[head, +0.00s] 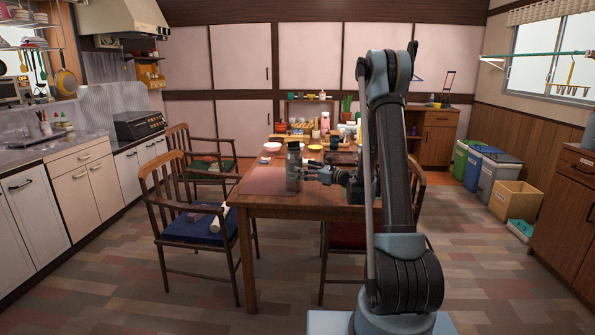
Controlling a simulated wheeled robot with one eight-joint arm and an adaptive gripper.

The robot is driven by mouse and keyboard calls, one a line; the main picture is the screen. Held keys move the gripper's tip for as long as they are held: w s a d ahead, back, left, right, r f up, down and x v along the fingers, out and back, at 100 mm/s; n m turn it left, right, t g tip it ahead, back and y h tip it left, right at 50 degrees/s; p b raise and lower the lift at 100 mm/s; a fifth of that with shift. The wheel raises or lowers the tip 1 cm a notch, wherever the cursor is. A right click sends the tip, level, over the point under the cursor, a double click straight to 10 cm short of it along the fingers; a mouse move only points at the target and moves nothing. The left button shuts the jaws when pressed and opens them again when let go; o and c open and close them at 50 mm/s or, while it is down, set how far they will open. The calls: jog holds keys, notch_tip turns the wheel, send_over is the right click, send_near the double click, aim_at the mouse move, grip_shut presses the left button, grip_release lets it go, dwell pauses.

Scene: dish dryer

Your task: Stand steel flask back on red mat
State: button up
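The steel flask (293,165) is a grey upright cylinder with a dark top, at the right part of the red mat (262,182) near the front of the dining table. I cannot tell whether its base rests on the mat or is just above it. My gripper (309,173) is level with the flask's lower half and reaches in from the right, its fingertips at or against the flask. The view is too small to tell whether the fingers are closed on it.
The wooden table (300,199) carries bowls, cups and a crowded rack (303,123) behind the flask. A chair with a blue cushion (198,226) stands at the left, holding a pale bottle-like object (220,217). The mat's left part is bare.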

jog(key=s+d+r+n+g+h, duration=0.1)
jog(key=s+d+n+g+h, duration=0.25)
jog(key=s+n, duration=0.6)
jog(key=s+d+r+n+g+h, duration=0.2)
jog(key=s+d+n+h, duration=0.15)
jog(key=s, duration=1.15)
jog(key=s+d+f+n+h, duration=0.2)
jog(key=s+d+n, duration=0.2)
jog(key=s, duration=0.4)
jog(key=s+d+f+n+g+h, duration=0.1)
jog(key=s+d+f+n+h, duration=0.2)
jog(key=s+d, duration=0.3)
jog(key=s+d+f+n+g+h, duration=0.1)
jog(key=s+d+f+n+h, duration=0.2)
jog(key=s, duration=0.8)
jog(key=shift+d+n, duration=0.8)
jog(key=shift+d, duration=0.45)
jog(key=shift+w+f, duration=0.2)
jog(key=shift+w, duration=0.2)
